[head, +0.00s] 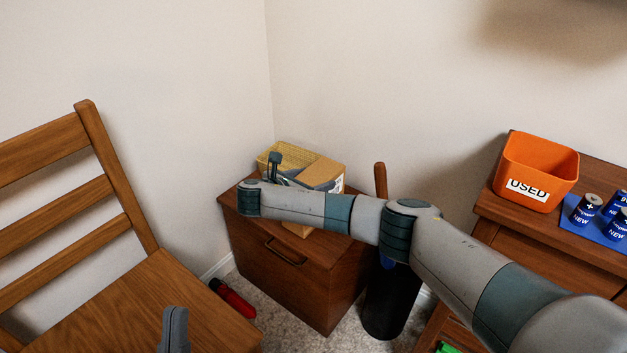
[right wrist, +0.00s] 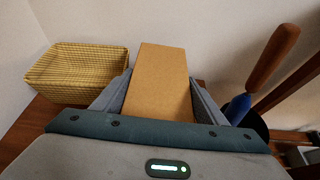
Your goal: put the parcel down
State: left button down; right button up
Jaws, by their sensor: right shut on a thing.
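The parcel, a brown cardboard box (head: 323,171) with a white printed label on its side, is over the top of the small wooden cabinet (head: 243,222) in the corner. My right gripper (right wrist: 160,88) is shut on the parcel (right wrist: 158,75), with a grey finger on each side. My right forearm hides the parcel's lower part in the head view, so I cannot tell whether it touches the cabinet top. My left gripper (head: 175,330) is at the bottom edge of the head view, away from the parcel; its jaw opening does not show.
A yellow woven basket (right wrist: 75,70) stands beside the parcel, against the wall. A dark bin (head: 390,305) with a brown-handled thing in it stands right of the cabinet. A wooden chair (head: 150,300) is at left, a red object (head: 235,298) on the floor. An orange bin (head: 535,165) sits at right.

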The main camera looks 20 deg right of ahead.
jog(key=o, duration=1.6)
jog(key=shift+f, duration=0.1)
jog(key=o, duration=0.4)
pick_arm(q)
jog(key=shift+s+d+f, duration=0.15)
jog(key=shift+s+f, duration=0.05)
jog(key=shift+f, duration=0.3)
